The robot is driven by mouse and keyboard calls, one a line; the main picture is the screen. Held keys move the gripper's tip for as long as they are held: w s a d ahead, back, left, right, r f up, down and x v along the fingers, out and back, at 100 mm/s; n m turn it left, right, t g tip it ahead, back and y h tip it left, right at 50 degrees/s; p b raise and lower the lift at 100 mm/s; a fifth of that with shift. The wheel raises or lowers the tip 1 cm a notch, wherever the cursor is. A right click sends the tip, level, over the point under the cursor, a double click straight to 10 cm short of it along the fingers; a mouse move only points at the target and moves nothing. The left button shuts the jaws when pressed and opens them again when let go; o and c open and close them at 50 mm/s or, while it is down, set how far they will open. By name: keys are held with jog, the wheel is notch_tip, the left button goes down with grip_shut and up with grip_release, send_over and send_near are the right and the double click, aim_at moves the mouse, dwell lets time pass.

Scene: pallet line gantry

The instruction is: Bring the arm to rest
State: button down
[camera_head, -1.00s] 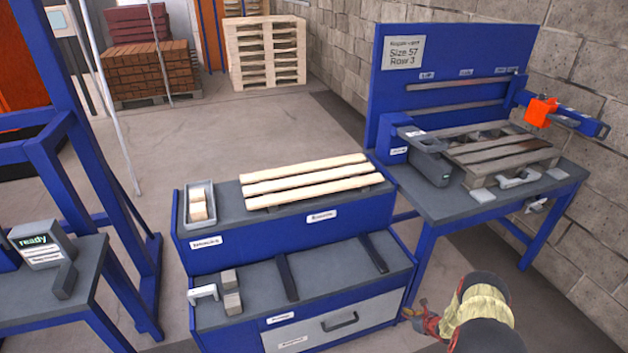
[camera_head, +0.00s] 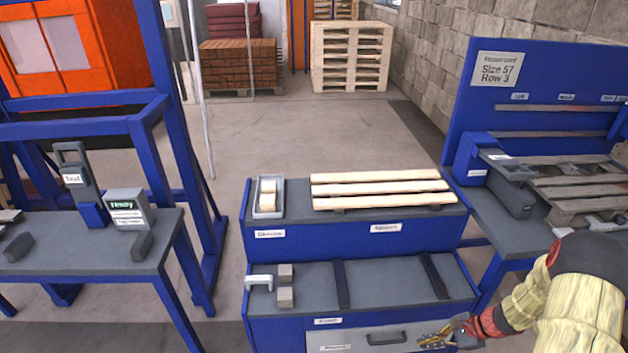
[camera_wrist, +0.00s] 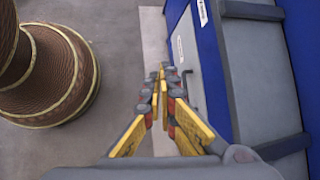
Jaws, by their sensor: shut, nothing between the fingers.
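My gripper (camera_head: 437,338) is at the lower right in the head view, in front of the drawer (camera_head: 385,340) of the blue two-step bench (camera_head: 340,239). In the wrist view my gripper (camera_wrist: 161,72) has its yellow fingers together at the tips, with nothing between them. My arm, in a cream and red cover, comes in from the right edge and hides part of the right-hand table. The wrist view also shows the blue bench front (camera_wrist: 213,70) close on the right of the fingers.
Pale boards (camera_head: 380,189) and a grey tray of blocks (camera_head: 268,198) sit on the bench's upper step. A worn pallet (camera_head: 575,187) lies on the right-hand table. A table with a "ready" box (camera_head: 124,208) stands at left. Open floor (camera_head: 300,125) lies behind the bench.

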jog(key=s+a+r+n+t+h, duration=0.1)
jog(key=s+a+r+n, duration=0.4)
jog(key=r, duration=0.9)
jog(key=s+a+r+n+t+h, duration=0.1)
jog(key=s+a+r+n+h, duration=0.2)
jog(key=r, duration=1.1)
jog(key=s+a+r+n+t+h, duration=0.1)
jog(key=s+a+r+n+h, duration=0.2)
jog(key=s+a+r+n, duration=0.6)
notch_tip(320, 180, up, 5)
jog(key=shift+s+a+f+n, duration=0.1)
jog(key=shift+s+a+n, duration=0.15)
jog(key=shift+s, duration=0.65)
